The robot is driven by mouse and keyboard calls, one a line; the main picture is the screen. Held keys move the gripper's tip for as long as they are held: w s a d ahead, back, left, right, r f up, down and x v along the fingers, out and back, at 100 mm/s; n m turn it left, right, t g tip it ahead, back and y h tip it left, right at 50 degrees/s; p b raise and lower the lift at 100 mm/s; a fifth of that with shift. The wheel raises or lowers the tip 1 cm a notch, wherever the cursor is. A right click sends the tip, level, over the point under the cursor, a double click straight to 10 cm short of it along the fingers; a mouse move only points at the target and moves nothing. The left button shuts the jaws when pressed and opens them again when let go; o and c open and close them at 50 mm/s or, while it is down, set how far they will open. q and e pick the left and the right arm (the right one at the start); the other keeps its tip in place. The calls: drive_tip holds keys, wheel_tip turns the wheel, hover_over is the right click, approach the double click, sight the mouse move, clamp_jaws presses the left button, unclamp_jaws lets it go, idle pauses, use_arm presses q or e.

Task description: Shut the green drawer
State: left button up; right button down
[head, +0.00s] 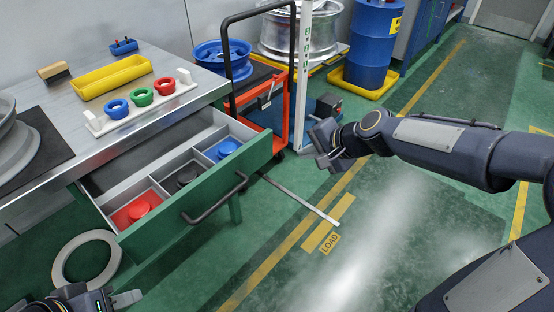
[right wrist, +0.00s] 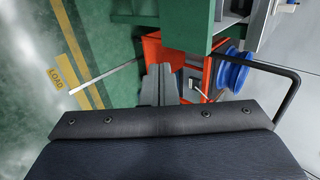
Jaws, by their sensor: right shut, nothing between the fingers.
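The green drawer (head: 205,203) stands pulled out of the metal workbench (head: 60,110) in the head view. Its dark bar handle (head: 215,200) is on the green front. Inside are red, dark and blue compartments, each holding a round part. My right gripper (head: 320,147) is shut and empty, in the air to the right of the drawer front and apart from the handle. In the right wrist view its fingers (right wrist: 158,84) show close together, with green furniture beyond. My left gripper (head: 128,299) is at the bottom left edge, below the drawer and partly cut off; its opening is unclear.
An orange cart (head: 268,105) with a dark push handle stands behind the drawer's right end. A blue drum (head: 372,45) stands farther back. The bench holds a yellow tray (head: 112,77) and a rack of coloured rings (head: 142,99).

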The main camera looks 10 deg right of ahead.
sight(266, 153)
drive_tip(key=x, duration=0.3)
drive_tip(key=r+x, duration=0.1)
drive_tip(key=x, duration=0.3)
drive_tip(key=w+a+b+x, duration=0.1)
drive_tip(key=x, duration=0.2)
drive_tip(key=shift+w, duration=0.15)
drive_tip(key=shift+w+a, duration=0.4)
drive_tip(key=shift+w, duration=0.15)
